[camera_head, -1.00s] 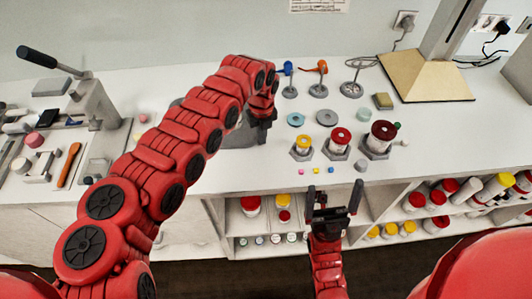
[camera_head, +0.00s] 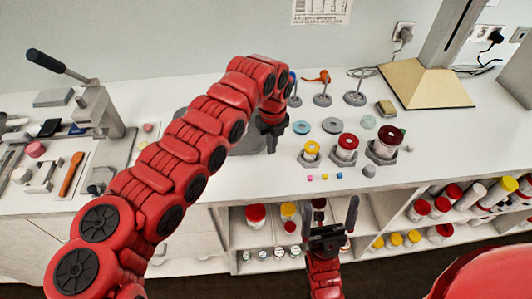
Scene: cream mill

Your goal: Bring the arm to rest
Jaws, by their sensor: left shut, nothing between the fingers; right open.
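My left arm reaches in from the left, over the bench. Its gripper (camera_head: 271,146) points down above the white bench top and is shut, with nothing seen between the fingers. My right gripper (camera_head: 333,212) is open and empty. It is in front of the bench's front edge, with its fingers pointing up and apart, before the open shelf.
Hexagonal holders with a yellow-topped jar (camera_head: 312,148), a red-topped jar (camera_head: 347,143) and a larger dark red one (camera_head: 388,139) stand right of my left gripper. A lever press (camera_head: 98,112) stands at left. Shelves below hold several jars.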

